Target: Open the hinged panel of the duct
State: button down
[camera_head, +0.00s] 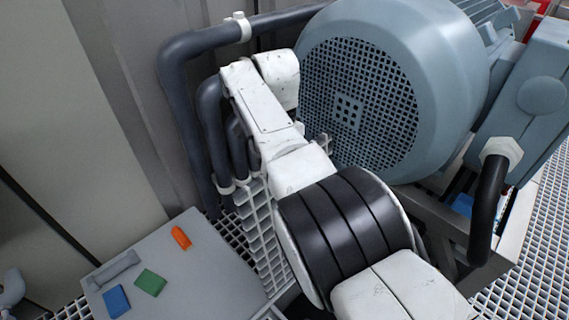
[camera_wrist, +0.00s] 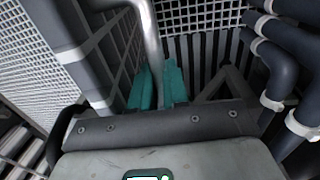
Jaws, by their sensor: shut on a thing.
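My gripper (camera_wrist: 159,86) shows in the wrist view as two teal fingers, shut on a light grey metal bar (camera_wrist: 150,32). Dark upright slats (camera_wrist: 212,58) stand behind the fingers. I cannot tell which surface is the duct's hinged panel, or whether the bar belongs to it. In the head view my white arm reaches down behind the motor, and the gripper is hidden.
A large blue-grey motor (camera_head: 400,85) with a meshed end stands close to my arm. Dark pipes (camera_head: 185,110) with white clamps run left of it. A grey box top (camera_head: 205,275) at lower left bears orange, green and blue pieces. White floor grating (camera_head: 525,265) shows at right.

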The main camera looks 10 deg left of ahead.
jog(key=shift+s+a+f, duration=0.1)
jog(key=shift+s+a, duration=0.1)
jog(key=c, duration=1.3)
grip_release()
jog(key=shift+a, duration=0.15)
jog(key=shift+c, duration=0.2)
jog(key=shift+o, duration=1.1)
jog(key=shift+w, duration=0.1)
notch_tip(320, 180, up, 11)
jog(key=p, duration=0.3)
jog(key=shift+w+a, duration=0.2)
jog(key=shift+w, duration=0.05)
